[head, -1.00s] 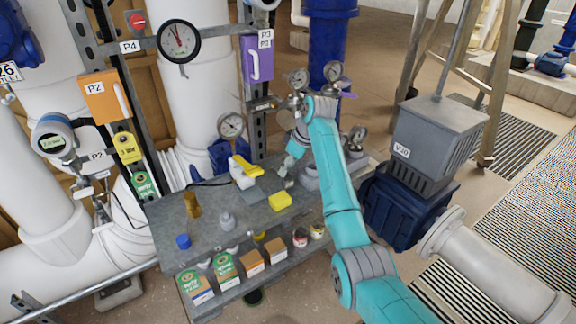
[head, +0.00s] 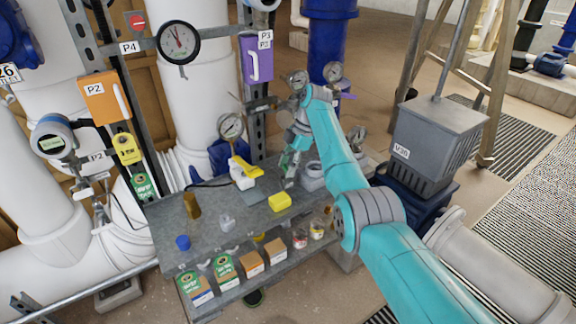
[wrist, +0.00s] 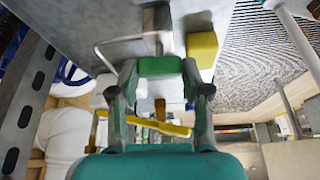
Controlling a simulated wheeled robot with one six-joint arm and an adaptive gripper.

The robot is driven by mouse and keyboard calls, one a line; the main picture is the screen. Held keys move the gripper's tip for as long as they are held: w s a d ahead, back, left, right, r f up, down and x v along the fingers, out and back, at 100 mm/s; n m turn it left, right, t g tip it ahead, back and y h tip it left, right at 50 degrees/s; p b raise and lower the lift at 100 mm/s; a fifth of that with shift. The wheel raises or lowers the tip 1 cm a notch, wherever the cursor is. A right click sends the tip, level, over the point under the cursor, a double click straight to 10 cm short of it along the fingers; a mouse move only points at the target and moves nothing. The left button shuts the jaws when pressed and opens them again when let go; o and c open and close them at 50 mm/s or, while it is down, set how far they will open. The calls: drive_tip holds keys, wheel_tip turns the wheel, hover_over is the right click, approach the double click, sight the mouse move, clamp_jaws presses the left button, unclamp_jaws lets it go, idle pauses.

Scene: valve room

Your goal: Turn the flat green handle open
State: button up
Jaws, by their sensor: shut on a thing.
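In the wrist view, a flat green piece (wrist: 160,66), which looks like the green handle, lies across between my fingertips. My gripper (wrist: 159,72) is shut on it, with one finger at each side. In the head view, my gripper (head: 289,168) is small, pointing down over the back right of the grey bench, beside the pipework with gauges. The green handle cannot be clearly told apart from my gripper there. How the handle stands relative to its pipe is hidden by my gripper and wrist.
A yellow bar (wrist: 158,126) crosses below the green piece in the wrist view. A yellow block (head: 279,202) lies on the bench (head: 205,209). A pressure gauge (head: 231,126) stands behind. A grey box marked V20 (head: 436,143) stands right of my arm.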

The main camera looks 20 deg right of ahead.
drive_tip(key=shift+n, duration=0.6)
drive_tip(key=shift+n+g, duration=0.3)
drive_tip(key=o, duration=1.2)
drive_tip(key=shift+c, duration=0.2)
drive_tip(key=shift+r, duration=0.1)
drive_tip(key=v, duration=0.7)
drive_tip(key=shift+r, duration=0.15)
